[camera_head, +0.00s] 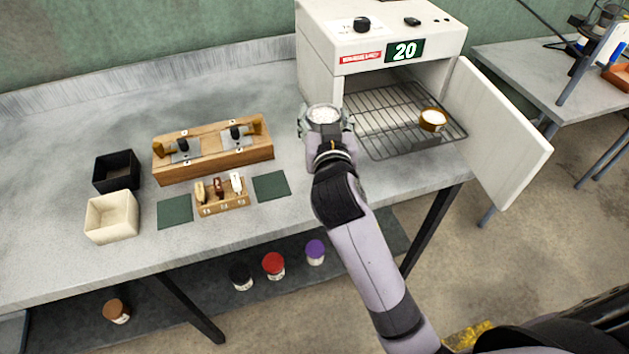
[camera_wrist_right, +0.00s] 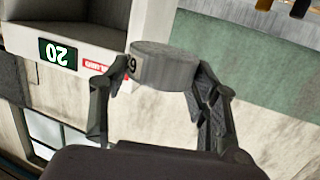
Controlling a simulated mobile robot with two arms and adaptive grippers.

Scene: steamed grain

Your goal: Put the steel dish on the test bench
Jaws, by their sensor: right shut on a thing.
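The steel dish (camera_head: 323,114) is a round silver dish with pale contents. My right gripper (camera_head: 325,128) is shut on it and holds it in front of the left side of the open oven. In the right wrist view the dish (camera_wrist_right: 165,68) sits between the two dark fingers, and part of a dark mark shows on its side. The test bench (camera_head: 75,120) is the long grey worktop beneath; the gap between dish and bench is hard to judge. My left gripper is not in view.
The white oven (camera_head: 345,60) reads 20, its door (camera_head: 500,135) open to the right. A brass-coloured dish (camera_head: 433,121) sits on its wire rack (camera_head: 385,135). A wooden stand (camera_head: 213,155), small tool rack (camera_head: 222,208), green mats (camera_head: 271,186), black box (camera_head: 116,170) and cream box (camera_head: 111,218) occupy the bench.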

